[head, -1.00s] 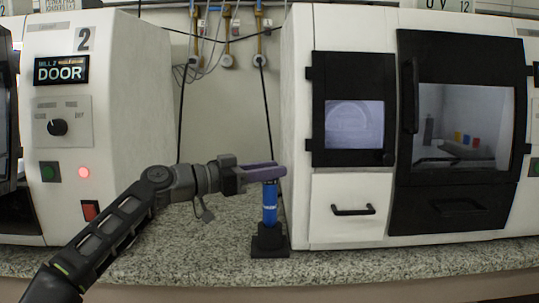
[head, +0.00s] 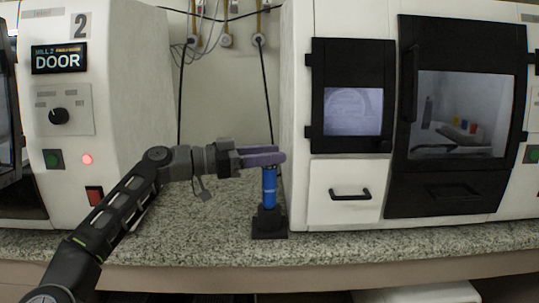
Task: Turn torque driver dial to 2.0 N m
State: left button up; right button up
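The blue torque driver (head: 269,192) stands upright in a black holder (head: 269,224) on the granite counter, between the two machines. My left gripper (head: 270,157) lies level across the top of the driver, its purple fingers covering the dial end. I cannot tell whether the fingers are closed around the dial or only beside it. The dial and its scale are hidden behind the fingers. My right gripper is not in view.
The mill with a DOOR display (head: 59,60) stands to the left. The white machine with a black-framed window (head: 455,115) and a drawer handle (head: 350,194) stands close right of the driver. The granite counter (head: 190,240) is clear in front of the driver.

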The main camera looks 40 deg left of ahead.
pick_arm(q)
jog(key=v, duration=0.7)
jog(key=shift+s+a+p, duration=0.25)
jog(key=shift+s+p, duration=0.1)
jog(key=shift+p, duration=0.1)
dwell(0.4)
